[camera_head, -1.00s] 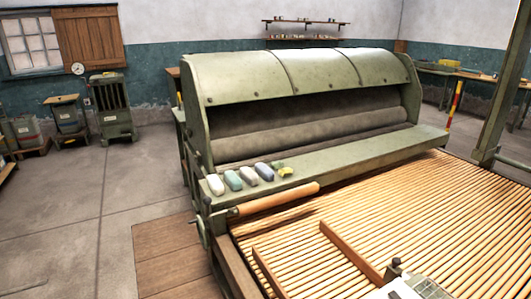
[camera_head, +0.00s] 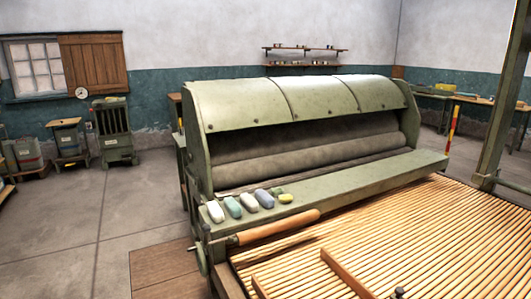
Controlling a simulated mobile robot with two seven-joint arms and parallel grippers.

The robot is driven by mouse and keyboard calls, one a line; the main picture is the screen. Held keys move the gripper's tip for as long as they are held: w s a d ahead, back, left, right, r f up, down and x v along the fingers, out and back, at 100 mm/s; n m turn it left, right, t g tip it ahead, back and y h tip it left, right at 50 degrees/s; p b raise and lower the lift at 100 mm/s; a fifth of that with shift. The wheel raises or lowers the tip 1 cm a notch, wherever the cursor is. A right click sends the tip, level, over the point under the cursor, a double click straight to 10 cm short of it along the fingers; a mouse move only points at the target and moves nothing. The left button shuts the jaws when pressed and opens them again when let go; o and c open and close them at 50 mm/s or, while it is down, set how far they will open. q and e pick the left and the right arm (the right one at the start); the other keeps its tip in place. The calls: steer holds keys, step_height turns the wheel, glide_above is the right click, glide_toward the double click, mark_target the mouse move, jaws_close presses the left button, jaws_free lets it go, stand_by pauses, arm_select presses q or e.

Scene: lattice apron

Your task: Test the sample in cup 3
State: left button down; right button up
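No sample cup shows in the head view, so I cannot see cup 3. Neither of my grippers shows. Several small rounded blocks, white, bluish, grey and yellow-green, lie in a row on the left end of the green machine's front ledge; a white block (camera_head: 215,211) is leftmost and a yellow one (camera_head: 286,198) is at the right of the row. They do not look like cups. A small dark knob (camera_head: 399,293) is cut off at the bottom edge; I cannot tell what it belongs to.
A large green roller machine (camera_head: 290,102) fills the middle. A slatted wooden apron (camera_head: 430,235) spreads in front, with a wooden strip (camera_head: 345,272) on it. A wooden roller handle (camera_head: 278,227) lies along its left corner. Open concrete floor (camera_head: 70,225) is at left.

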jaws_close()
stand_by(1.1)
